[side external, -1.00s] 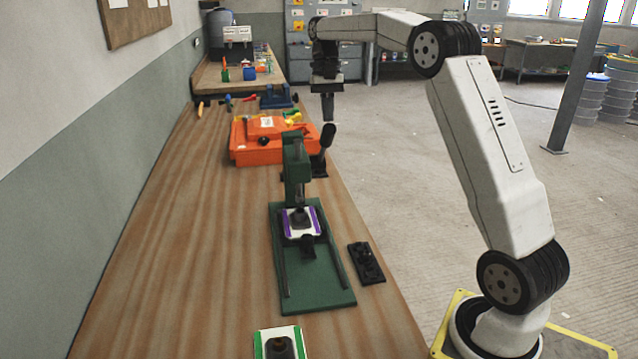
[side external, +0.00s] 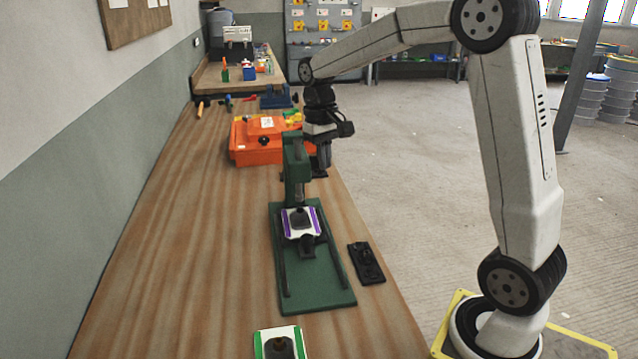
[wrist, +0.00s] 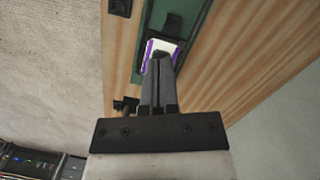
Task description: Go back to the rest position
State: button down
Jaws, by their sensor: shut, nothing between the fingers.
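My gripper (side external: 323,168) is shut and empty. In the side view it points down just right of the top of the green stand's column, in front of the orange case's right end. In the wrist view the closed fingers (wrist: 160,58) overlap the white piece with purple edges (wrist: 176,52). That piece (side external: 288,226) lies on the green stand's base (side external: 318,290), with a dark part on it. I cannot tell the exact gap between the fingertips and the stand. A white piece with green edges (side external: 262,346) lies at the near end of the bench.
The orange case (side external: 255,155) lies beyond the green stand. A black block (side external: 366,263) lies right of the stand, near the bench's right edge. A blue tool (side external: 277,98) and small tools lie at the far end. The bench's left side (side external: 170,260) is clear.

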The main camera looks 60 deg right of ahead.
jog(key=s+a+f+n+t, duration=0.4)
jog(key=s+a+f, duration=0.7)
jog(key=a+f, duration=0.2)
jog(key=shift+s+f, duration=0.15)
jog(key=shift+s, duration=0.15)
jog(key=c, duration=1.3)
grip_release()
